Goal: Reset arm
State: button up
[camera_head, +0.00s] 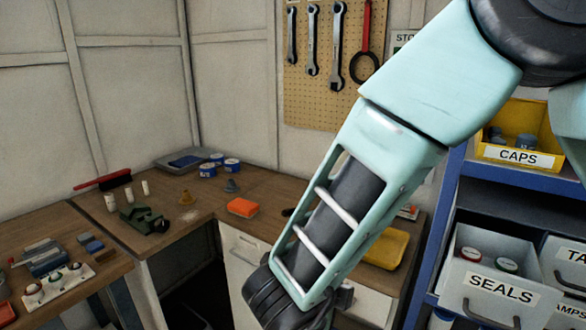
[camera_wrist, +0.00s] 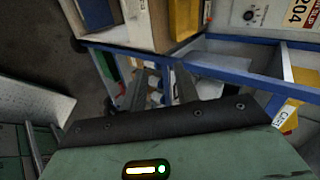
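My mint-green arm crosses the head view from the upper right down to the bottom middle. Its lower link has an open frame with pale bars, and it ends in a dark joint at the bottom edge. My gripper's fingers do not show in the head view.
A wooden workbench (camera_head: 190,229) with an orange block (camera_head: 242,207) and a yellow tray (camera_head: 386,248) stands behind the arm. Wrenches hang on a pegboard (camera_head: 325,102). A blue rack with a yellow CAPS bin (camera_head: 519,155) and a grey SEALS bin (camera_head: 497,292) is close on the right.

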jog(key=w+a+r+n+y, duration=0.1)
jog(key=a+r+n+y, duration=0.2)
jog(key=a+n+y, duration=0.35)
jog(key=s+a+r+n+g+y, duration=0.25)
jog(key=s+n+y, duration=0.35)
jog(key=n, duration=0.6)
jog(key=s+d+n+g+h+b, duration=0.1)
jog(key=s+d+n+g+h, duration=0.5)
jog(key=s+d+n, duration=0.6)
jog(key=s+d+f, duration=0.1)
jog(key=s+d, duration=0.1)
jog(key=d, duration=0.1)
jog(key=shift+s+n, duration=0.2)
jog(key=shift+n, duration=0.15)
jog(key=shift+r, duration=0.1)
